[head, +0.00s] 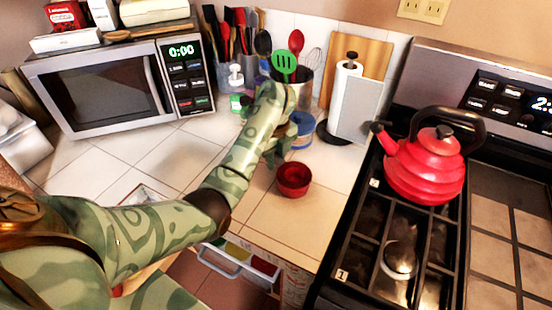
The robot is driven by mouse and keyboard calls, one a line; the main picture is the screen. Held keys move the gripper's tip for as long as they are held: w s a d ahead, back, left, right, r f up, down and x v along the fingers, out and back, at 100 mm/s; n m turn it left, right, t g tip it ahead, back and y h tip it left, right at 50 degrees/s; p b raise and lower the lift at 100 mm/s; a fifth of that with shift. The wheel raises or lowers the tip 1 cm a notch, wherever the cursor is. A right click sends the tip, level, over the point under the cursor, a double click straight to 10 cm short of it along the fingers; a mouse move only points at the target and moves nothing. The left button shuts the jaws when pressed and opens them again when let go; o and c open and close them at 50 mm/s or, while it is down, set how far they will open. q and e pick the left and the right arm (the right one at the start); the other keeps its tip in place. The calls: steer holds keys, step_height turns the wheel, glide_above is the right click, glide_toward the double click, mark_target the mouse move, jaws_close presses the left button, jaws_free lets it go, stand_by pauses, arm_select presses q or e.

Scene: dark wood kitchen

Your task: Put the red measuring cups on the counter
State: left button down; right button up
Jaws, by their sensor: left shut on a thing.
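The red measuring cups (293,180) show as a round, dark red cup shape near the front of the white tiled counter (240,205). I cannot tell how many are nested there. My left arm reaches across the counter and bends down at the wrist. My left gripper (275,159) is at the cups' upper left edge, shut on them. The fingertips and the handle are mostly hidden. The cups are at or just above the tiles; I cannot tell if they touch. My right gripper is out of view.
An open drawer (232,262) with coloured contents is below the counter edge. A red kettle (425,165) stands on the stove at right. A paper towel holder (349,100), utensil crocks and a microwave (105,90) line the back. Tiles around the cups are clear.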

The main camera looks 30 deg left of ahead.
arm_select(q)
steer(key=c, duration=1.2)
jaws_free()
steer(key=shift+o, duration=0.2)
step_height(320, 180, up, 12)
steer(key=p, duration=0.6)
steer(key=shift+s, duration=0.1)
